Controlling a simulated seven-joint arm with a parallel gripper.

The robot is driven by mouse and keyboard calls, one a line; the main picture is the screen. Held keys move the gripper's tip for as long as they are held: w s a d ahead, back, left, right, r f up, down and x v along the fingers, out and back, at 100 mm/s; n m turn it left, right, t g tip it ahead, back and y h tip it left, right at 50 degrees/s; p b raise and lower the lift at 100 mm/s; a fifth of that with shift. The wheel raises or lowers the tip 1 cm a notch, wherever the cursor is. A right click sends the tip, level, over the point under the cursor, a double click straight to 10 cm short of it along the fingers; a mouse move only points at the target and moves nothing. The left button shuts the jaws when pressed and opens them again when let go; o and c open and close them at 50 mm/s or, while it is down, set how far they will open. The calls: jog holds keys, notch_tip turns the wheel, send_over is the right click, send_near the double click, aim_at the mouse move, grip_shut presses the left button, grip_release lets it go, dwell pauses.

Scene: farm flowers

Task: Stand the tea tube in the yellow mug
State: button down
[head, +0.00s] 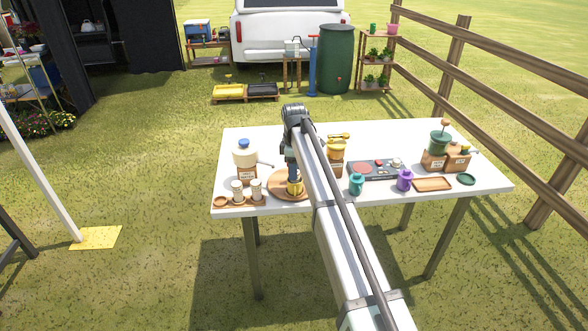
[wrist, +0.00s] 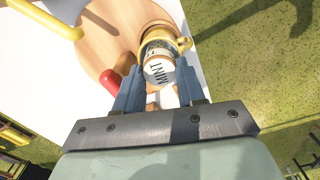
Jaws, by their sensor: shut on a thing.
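The yellow mug (head: 295,188) stands on a round wooden board at the front left of the white table; part of its rim (wrist: 184,43) shows in the wrist view. My gripper (head: 292,170) points down over the mug, its blue fingers shut on the tea tube. In the wrist view the tube (wrist: 158,70), marked MINT on its pale end, sits between the fingers (wrist: 158,82). The tube's far end overlaps the mug's opening. I cannot tell whether it rests on the mug's bottom. In the head view the tube is mostly hidden by my gripper.
The round board (head: 277,187) lies under the mug. A small tray with two pale jars (head: 238,191) and a dispenser (head: 245,160) stand to its left. A teal cup (head: 356,184) and purple cup (head: 404,180) stand right of my arm. A red rounded object (wrist: 110,81) lies beside the left finger.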

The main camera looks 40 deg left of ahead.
jog(key=shift+f, duration=0.35)
jog(key=c, duration=0.7)
grip_release()
jog(key=shift+r, duration=0.15)
notch_tip(320, 180, up, 12)
jog(key=shift+r, duration=0.25)
